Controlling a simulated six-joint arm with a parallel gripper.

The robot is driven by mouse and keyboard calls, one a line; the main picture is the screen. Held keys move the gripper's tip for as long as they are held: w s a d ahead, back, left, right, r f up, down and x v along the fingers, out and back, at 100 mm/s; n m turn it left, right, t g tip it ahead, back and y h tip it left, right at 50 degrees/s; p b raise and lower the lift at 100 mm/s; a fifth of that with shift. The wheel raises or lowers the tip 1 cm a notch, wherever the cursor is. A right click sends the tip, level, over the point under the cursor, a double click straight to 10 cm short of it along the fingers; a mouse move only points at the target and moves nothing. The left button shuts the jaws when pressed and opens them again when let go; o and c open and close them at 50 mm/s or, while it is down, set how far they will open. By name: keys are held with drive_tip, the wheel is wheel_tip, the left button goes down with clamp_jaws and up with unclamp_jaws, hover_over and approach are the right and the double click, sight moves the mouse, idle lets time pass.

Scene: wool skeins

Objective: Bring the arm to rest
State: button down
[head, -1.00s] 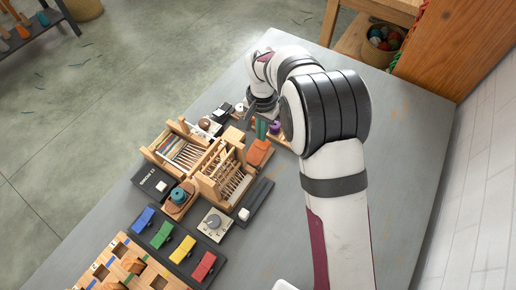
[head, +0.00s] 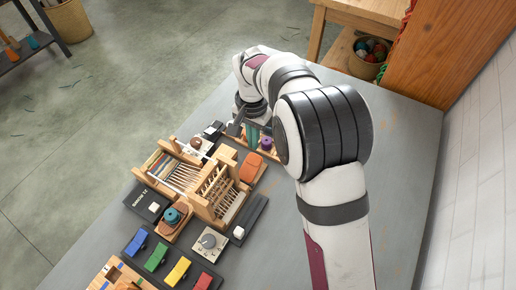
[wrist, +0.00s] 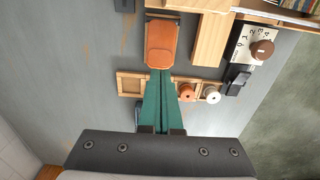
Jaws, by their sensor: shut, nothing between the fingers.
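My gripper (wrist: 160,73) has two green fingers pressed together in the wrist view, with nothing between them. They overlap a wooden spool tray (wrist: 128,84) in that view; I cannot tell the height above it. An orange-brown block (wrist: 163,42) lies just beyond the fingertips. In the head view my gripper (head: 252,134) points down near the far end of the row of tools, beside a purple spool (head: 266,143). My arm arches over the right side of the grey table (head: 400,150).
A small wooden loom (head: 222,190), a black box (head: 146,203), a dial panel (head: 208,241) and several coloured switches (head: 178,271) fill the table's left side. The table's right side is clear up to an orange wooden panel (head: 460,50). A basket of yarn (head: 368,62) stands beyond.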

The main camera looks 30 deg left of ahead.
drive_tip(key=s+d+r+m, duration=0.1)
drive_tip(key=d+r+m, duration=0.1)
drive_tip(key=d+r, duration=0.8)
drive_tip(key=s+d+r+m+y, duration=0.1)
drive_tip(key=s+d, duration=0.4)
drive_tip(key=d, duration=0.3)
drive_tip(key=s+d+r+m, duration=0.1)
drive_tip(key=s+d, duration=0.4)
drive_tip(key=d, duration=0.2)
drive_tip(key=s+d+f+m, duration=0.1)
drive_tip(key=s+d, duration=0.3)
drive_tip(key=s, duration=0.6)
drive_tip(key=shift+d+f+m+y, duration=0.3)
drive_tip(key=shift+y, duration=0.1)
